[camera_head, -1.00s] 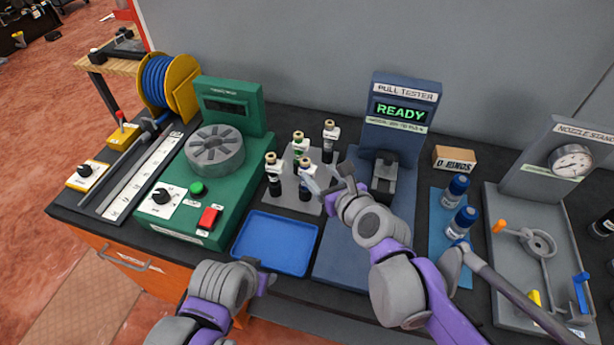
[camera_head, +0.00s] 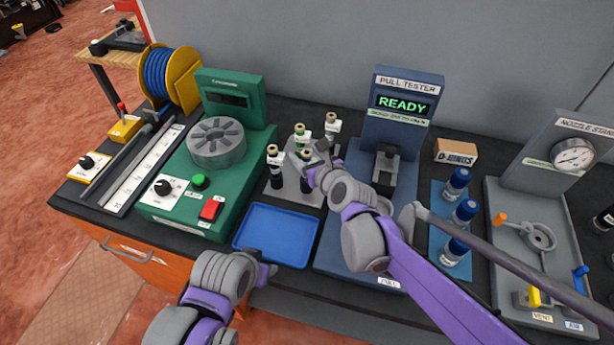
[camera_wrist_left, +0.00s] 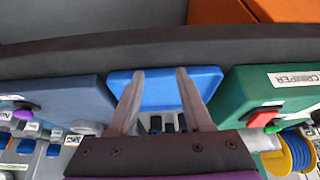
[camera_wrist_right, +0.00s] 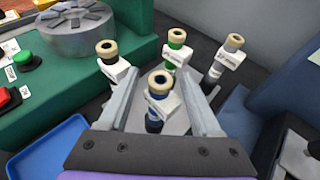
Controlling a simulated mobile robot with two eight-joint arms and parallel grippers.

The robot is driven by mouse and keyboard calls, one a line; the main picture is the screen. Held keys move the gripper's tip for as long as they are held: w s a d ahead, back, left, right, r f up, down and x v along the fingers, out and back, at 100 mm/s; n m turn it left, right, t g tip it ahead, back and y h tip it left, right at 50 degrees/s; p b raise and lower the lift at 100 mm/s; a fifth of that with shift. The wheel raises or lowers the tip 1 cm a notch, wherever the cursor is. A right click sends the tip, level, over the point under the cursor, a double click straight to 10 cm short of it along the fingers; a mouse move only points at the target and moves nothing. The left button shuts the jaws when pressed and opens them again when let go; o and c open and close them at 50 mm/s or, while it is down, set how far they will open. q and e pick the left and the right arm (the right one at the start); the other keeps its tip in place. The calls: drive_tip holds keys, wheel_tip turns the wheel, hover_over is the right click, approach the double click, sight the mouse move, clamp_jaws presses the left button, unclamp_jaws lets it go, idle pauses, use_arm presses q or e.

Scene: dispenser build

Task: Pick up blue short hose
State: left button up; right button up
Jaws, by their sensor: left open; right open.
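Several short hoses with beige caps and white tags stand upright in a grey rack (camera_head: 289,194). The one with a blue band (camera_wrist_right: 155,94) is nearest in the right wrist view; it also shows in the head view (camera_head: 306,170). My right gripper (camera_wrist_right: 163,74) is open, with its fingers on either side of this hose's upper part; I cannot tell whether they touch it. Behind it stand a hose with a green band (camera_wrist_right: 177,37), a grey one (camera_wrist_right: 229,52) and a dark one (camera_wrist_right: 107,53). My left gripper (camera_wrist_left: 160,74) is open and empty near the blue tray.
The blue tray (camera_head: 276,236) is empty, in front of the rack. The green crimper (camera_head: 228,185) stands left of the rack. The blue pull tester (camera_head: 398,120), reading READY, stands right of it. Blue-capped bottles (camera_head: 456,185) stand farther right.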

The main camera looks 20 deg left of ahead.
clamp_jaws()
idle(1.4)
